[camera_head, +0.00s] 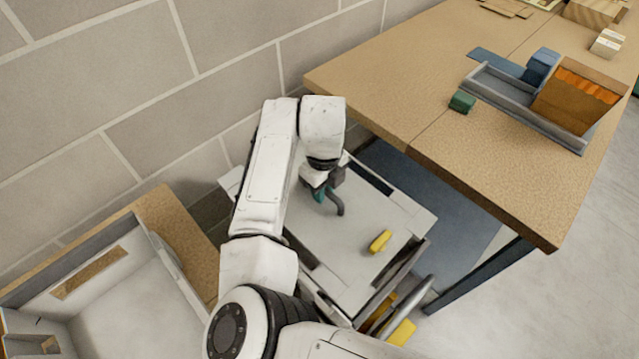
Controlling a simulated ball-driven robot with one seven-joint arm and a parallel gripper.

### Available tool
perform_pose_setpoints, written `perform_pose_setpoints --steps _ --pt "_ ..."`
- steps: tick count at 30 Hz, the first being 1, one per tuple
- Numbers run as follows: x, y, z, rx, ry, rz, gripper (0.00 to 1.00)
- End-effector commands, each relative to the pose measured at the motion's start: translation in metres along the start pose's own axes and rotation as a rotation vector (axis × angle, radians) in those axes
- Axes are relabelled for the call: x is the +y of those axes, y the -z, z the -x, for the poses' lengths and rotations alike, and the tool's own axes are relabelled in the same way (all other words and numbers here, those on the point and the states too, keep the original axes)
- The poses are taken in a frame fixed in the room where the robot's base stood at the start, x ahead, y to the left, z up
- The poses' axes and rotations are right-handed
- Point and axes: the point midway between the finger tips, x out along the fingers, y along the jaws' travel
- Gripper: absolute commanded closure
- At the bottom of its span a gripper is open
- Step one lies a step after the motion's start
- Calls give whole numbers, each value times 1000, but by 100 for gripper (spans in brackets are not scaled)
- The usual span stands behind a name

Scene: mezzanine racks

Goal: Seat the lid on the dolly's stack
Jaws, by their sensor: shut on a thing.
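A pale grey lid (350,257) with a yellow piece (380,241) on its top is over the dolly's stack (377,292), low beside the wooden table. My gripper (328,199) is at the lid's far part and is shut on it; the exact grip is small and partly hidden by my wrist. Dark gaps show along the lid's edges, at the far right and the near left. I cannot tell whether the lid touches the stack all round. Yellow parts of the dolly (402,332) show below at the near right, and my arm hides the left side.
A wooden table (440,60) stands close on the right, with a grey tray (520,112), blue and green blocks and an orange-brown box on it. A block wall (130,80) is behind. An open pale crate (130,300) is at the lower left. Floor is free at right.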

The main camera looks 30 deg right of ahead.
Motion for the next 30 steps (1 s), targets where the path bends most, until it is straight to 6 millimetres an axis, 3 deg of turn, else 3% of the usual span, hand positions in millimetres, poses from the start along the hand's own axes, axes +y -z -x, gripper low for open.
perform_pose_setpoints --steps 8,21,30 --pt "0 0 -10 0 1 -20 100" --pt "0 0 -51 1 0 -19 100" --pt "0 0 -58 0 1 -19 100"
